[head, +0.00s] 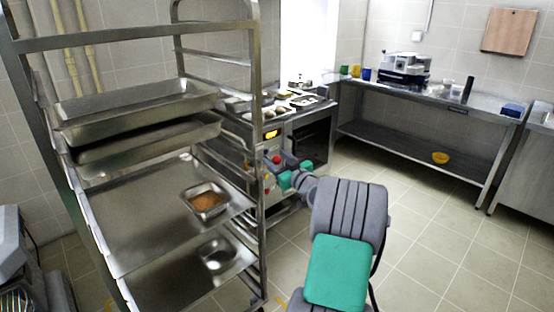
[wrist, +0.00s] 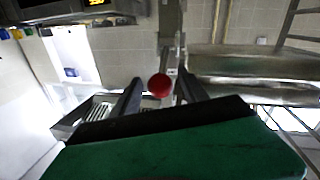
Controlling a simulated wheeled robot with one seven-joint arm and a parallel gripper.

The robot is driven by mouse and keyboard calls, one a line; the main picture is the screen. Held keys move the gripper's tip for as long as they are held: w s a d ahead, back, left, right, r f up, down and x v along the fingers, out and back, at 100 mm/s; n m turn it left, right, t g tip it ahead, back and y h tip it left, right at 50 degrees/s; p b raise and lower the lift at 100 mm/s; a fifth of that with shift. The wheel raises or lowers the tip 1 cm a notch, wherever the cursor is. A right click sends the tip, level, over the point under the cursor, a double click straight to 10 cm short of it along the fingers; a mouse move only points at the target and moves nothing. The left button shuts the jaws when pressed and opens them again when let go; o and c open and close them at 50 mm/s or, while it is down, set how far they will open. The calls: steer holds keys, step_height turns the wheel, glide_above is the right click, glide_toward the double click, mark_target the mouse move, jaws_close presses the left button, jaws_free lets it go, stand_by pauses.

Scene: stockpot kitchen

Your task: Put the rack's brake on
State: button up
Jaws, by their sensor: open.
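The rack (head: 255,120) is a tall steel frame holding trays, at the left of the head view. A red ball knob (head: 277,159) shows just right of its near right post. In the wrist view the red knob (wrist: 160,85) lies in the gap between the fingertips, in front of a grey metal upright (wrist: 170,25). My gripper (wrist: 161,88) is open, with one dark finger on each side of the knob. I cannot tell whether either finger touches it. In the head view my arm partly hides the gripper.
Deep trays (head: 140,115) fill the rack's upper levels. A small pan with brown food (head: 206,200) sits on a lower tray. An oven or stove (head: 310,140) stands behind the rack. A steel bench (head: 430,100) lines the back wall. The tiled floor (head: 400,245) at right is clear.

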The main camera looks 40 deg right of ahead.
jaws_close()
stand_by(0.4)
stand_by(0.9)
